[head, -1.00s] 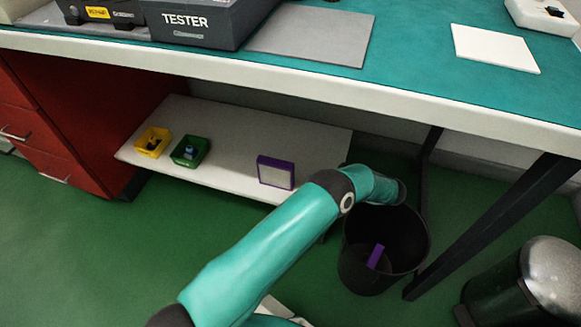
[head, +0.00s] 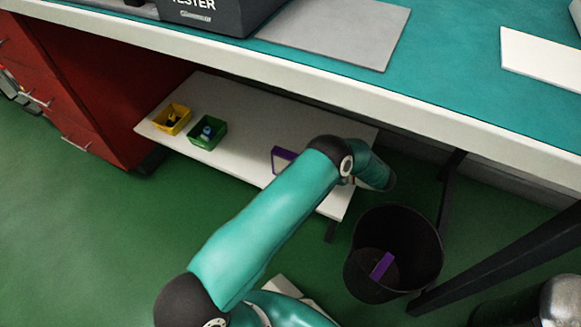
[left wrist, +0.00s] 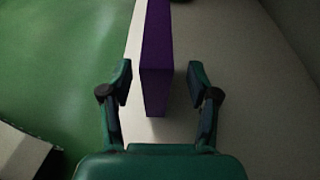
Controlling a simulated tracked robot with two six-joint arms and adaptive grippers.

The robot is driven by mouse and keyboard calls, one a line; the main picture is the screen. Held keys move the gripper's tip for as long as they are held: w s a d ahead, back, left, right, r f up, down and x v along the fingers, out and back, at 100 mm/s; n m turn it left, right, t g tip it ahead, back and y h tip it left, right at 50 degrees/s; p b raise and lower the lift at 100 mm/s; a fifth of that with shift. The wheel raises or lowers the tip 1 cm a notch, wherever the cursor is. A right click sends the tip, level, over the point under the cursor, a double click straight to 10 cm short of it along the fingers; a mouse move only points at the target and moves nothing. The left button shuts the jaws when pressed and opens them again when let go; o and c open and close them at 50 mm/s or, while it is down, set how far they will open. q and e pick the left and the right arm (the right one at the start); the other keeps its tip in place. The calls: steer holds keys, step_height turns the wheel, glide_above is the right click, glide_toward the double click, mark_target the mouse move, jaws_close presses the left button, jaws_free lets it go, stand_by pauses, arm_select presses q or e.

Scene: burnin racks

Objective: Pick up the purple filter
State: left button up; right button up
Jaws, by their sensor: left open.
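A purple-framed filter (head: 283,155) stands upright on the low shelf in the head view, with its right part hidden behind my left arm. In the left wrist view the purple filter (left wrist: 157,55) is seen along its narrow edge, between the two fingers of my left gripper (left wrist: 159,78). The gripper is open, with a gap on each side of the filter. In the head view the fingers of that gripper are hidden. A second purple piece (head: 382,266) lies inside the black bin (head: 420,245). My right gripper is not in view.
The white low shelf (head: 235,103) also bears a yellow bin (head: 171,119) and a green bin (head: 207,133). The workbench (head: 455,75) overhangs the shelf. Red drawers (head: 90,100) stand at left. Green floor is open in front.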

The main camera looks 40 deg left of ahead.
arm_select(q)
steer(key=shift+r+b+x, duration=0.15)
steer(key=shift+b+x, duration=0.2)
steer(key=shift+x, duration=1.25)
steer(key=shift+r+b+x, duration=0.15)
steer(key=shift+b+x, duration=0.2)
steer(key=shift+x, duration=1.2)
steer(key=shift+s, duration=0.15)
jaws_close()
